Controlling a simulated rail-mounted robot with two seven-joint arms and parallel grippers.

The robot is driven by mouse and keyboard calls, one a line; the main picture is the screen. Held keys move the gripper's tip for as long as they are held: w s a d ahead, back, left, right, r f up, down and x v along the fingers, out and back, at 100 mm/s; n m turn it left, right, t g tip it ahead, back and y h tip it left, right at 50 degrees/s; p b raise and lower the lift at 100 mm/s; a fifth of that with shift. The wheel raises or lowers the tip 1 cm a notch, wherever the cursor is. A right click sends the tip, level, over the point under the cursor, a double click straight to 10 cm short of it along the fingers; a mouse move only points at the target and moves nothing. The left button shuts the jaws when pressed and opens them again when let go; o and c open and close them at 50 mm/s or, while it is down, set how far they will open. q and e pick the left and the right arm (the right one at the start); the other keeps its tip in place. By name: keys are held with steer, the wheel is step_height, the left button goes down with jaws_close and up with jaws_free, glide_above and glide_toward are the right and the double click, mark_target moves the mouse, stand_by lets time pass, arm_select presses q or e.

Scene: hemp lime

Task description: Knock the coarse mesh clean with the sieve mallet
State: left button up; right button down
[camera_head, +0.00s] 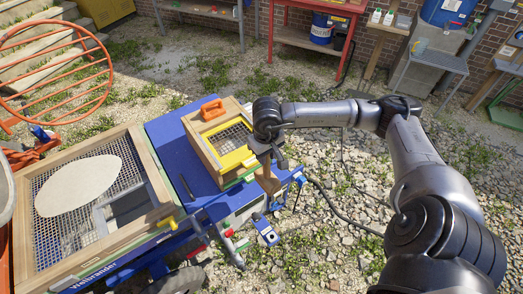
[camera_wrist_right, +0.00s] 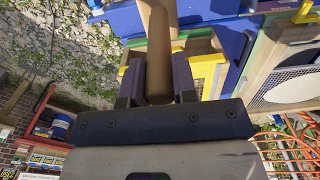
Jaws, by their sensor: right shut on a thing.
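My right gripper (camera_head: 270,162) is shut on the wooden handle of the sieve mallet (camera_head: 268,183), beside the right edge of a wooden box with a yellow-rimmed mesh (camera_head: 234,137). In the right wrist view the round wooden handle (camera_wrist_right: 158,45) lies between the two dark fingers of the gripper (camera_wrist_right: 158,72). The mallet's head cannot be made out clearly. A larger wood-framed mesh (camera_head: 118,166) at the left bears a pale oval patch. I cannot tell which mesh is the coarse one. My left gripper is not in view.
The box sits on a blue bench (camera_head: 172,143) with an orange handle (camera_head: 212,109) at its back. Clamps (camera_head: 265,230) hang at the bench's right front. A red table (camera_head: 305,35) is at the back. Gravel lies open to the right.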

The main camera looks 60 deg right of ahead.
stand_by(0.4)
steer(key=s, duration=0.1)
steer(key=s+a, duration=0.1)
steer(key=s, duration=0.1)
steer(key=s+a+b, duration=0.1)
steer(key=shift+s+a, duration=0.1)
steer(key=shift+s, duration=0.25)
stand_by(0.4)
stand_by(0.4)
